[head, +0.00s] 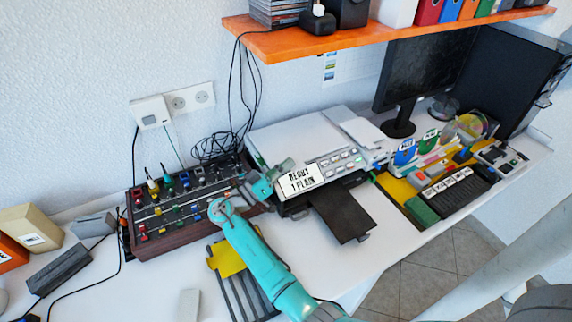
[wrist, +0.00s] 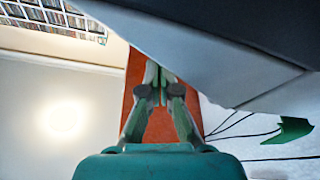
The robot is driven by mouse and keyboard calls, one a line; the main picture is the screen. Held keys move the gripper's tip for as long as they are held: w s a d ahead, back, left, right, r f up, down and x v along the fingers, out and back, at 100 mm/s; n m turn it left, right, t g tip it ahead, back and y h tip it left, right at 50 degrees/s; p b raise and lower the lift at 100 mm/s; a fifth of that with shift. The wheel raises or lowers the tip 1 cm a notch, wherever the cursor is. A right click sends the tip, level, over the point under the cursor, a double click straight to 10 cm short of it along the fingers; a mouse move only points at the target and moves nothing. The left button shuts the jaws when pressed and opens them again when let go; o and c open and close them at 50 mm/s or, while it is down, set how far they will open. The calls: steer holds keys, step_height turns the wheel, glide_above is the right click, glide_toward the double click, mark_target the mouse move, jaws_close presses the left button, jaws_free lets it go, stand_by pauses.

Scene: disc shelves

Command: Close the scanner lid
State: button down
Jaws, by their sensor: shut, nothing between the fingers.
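The scanner is the white top of a printer (head: 330,168) on the desk, and its pale lid (head: 297,138) shows from above in the head view. I cannot tell whether the lid lies fully flat or is slightly raised. My gripper (head: 281,168) is at the lid's front left corner, beside the label panel, with nothing between its fingers. In the wrist view my gripper (wrist: 160,88) points up, fingers together, close to a large grey and dark slanted body (wrist: 215,55), probably the scanner. Whether they touch is unclear.
An orange shelf (head: 350,36) hangs above the printer. A mixer-like panel with knobs (head: 185,205) stands left of it. A dark paper tray (head: 342,212) juts out in front. A monitor (head: 425,70) and cluttered stationery stand to the right.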

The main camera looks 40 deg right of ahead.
steer(key=v, duration=0.7)
steer(key=shift+a, duration=0.2)
steer(key=shift+f, duration=0.1)
